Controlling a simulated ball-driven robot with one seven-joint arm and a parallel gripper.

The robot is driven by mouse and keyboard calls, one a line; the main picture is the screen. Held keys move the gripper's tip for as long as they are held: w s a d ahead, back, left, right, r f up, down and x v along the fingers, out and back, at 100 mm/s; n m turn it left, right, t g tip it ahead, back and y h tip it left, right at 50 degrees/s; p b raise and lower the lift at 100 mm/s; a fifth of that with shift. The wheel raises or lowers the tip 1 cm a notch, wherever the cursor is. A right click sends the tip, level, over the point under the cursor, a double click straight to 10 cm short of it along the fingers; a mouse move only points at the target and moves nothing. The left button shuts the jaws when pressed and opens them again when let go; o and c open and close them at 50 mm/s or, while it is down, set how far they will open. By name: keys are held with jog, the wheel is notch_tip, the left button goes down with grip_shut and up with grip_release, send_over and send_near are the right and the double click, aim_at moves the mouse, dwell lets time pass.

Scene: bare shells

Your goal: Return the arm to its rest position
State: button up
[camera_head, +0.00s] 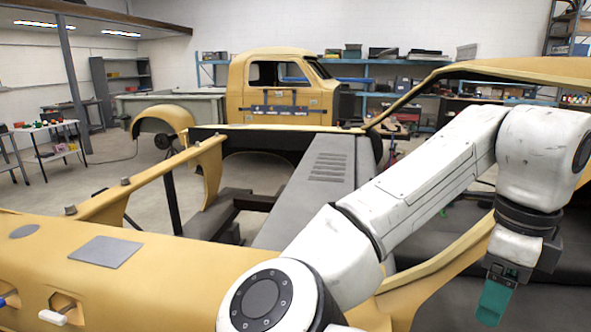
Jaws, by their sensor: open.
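My white arm reaches from the bottom middle up to the upper right, then bends down. My gripper (492,305) hangs at the lower right below the wrist, with a dark body and teal fingers pointing down. The fingers are seen from the side and overlap, so the gap between them hardly shows. I see nothing held in it. It hangs in front of a dark, shadowed area beside a yellow body panel.
A yellow vehicle shell (180,275) with grey patches fills the lower left, close to my arm. A yellow panel frame (540,68) arches behind my arm at right. A yellow truck (285,95) and blue shelves (400,68) stand farther back. Grey floor (110,190) is open at left.

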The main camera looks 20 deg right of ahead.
jog(key=w+d+f+n+t+h, duration=0.1)
jog(key=d+f+n+h, duration=0.55)
jog(key=d+n, duration=0.25)
notch_tip(320, 180, down, 8)
jog(key=w+a+n+t, duration=0.1)
jog(key=a+n+t, duration=0.1)
jog(key=n, duration=0.6)
jog(key=s+a+f+n+g+y, duration=0.1)
jog(key=s+a+f+n+y, duration=0.2)
jog(key=s+a+f+n, duration=0.4)
jog(key=s+a+f+n+g+y, duration=0.1)
jog(key=s+a+f+n+y, duration=0.2)
jog(key=s+a+f+n, duration=0.3)
jog(key=s+a+f, duration=0.1)
jog(key=a+f, duration=0.1)
jog(key=f, duration=0.3)
jog(key=s+a+f, duration=0.1)
jog(key=a+f, duration=0.2)
jog(key=f, duration=0.2)
jog(key=shift+s+a+f+n, duration=0.2)
jog(key=shift+a+n, duration=0.1)
jog(key=shift+n, duration=0.1)
jog(key=shift+c, duration=0.3)
